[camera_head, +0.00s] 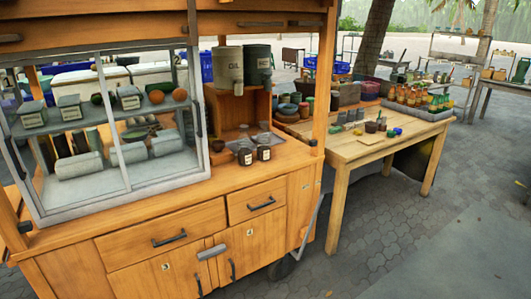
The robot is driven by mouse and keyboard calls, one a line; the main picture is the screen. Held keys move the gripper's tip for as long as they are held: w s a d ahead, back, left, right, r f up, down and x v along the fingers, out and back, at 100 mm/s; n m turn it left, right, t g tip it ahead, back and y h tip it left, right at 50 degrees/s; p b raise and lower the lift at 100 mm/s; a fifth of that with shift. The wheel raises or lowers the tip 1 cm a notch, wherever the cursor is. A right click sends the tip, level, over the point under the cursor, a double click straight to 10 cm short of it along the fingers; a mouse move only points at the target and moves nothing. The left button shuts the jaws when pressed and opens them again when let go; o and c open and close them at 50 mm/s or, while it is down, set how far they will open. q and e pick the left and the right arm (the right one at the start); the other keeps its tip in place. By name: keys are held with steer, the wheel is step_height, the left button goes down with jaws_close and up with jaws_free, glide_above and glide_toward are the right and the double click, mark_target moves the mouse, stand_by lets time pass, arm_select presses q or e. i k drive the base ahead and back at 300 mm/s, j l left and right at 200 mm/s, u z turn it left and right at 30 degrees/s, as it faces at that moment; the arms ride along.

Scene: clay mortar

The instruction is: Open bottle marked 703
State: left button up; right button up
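Two small dark bottles with pale labels stand side by side on the wooden cart's counter: a left bottle (245,156) and a right bottle (264,153). Both are upright and appear to have caps on. The marks on their labels are too small to read, so I cannot tell which, if either, is 703. Several orange bottles (410,96) stand close together at the back right of the wooden table. Neither of my grippers is in view.
The wooden cart (150,222) has a glass case (125,125) on its left, holding jars and produce. Two large canisters (228,66) stand above the counter. The wooden table (385,150) holds small pots and blocks. Paved ground at the right is clear.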

mark_target(263, 138)
steer(key=i+l, duration=0.1)
steer(key=i+u, duration=0.2)
steer(key=u, duration=0.4)
steer(key=i+l+u, duration=0.2)
steer(key=l+u, duration=0.25)
steer(key=l, duration=0.2)
steer(key=i+l+u, duration=0.2)
steer(key=l, duration=0.15)
steer(key=i+l+u, duration=0.1)
steer(key=l, duration=0.45)
steer(key=i+l, duration=0.15)
steer(key=l, duration=0.45)
steer(key=i+l+u, duration=0.15)
steer(key=l, duration=0.45)
steer(key=i+l+u, duration=0.1)
steer(key=l, duration=0.45)
steer(key=i+l, duration=0.1)
steer(key=l, duration=1.05)
steer(key=i, duration=0.05)
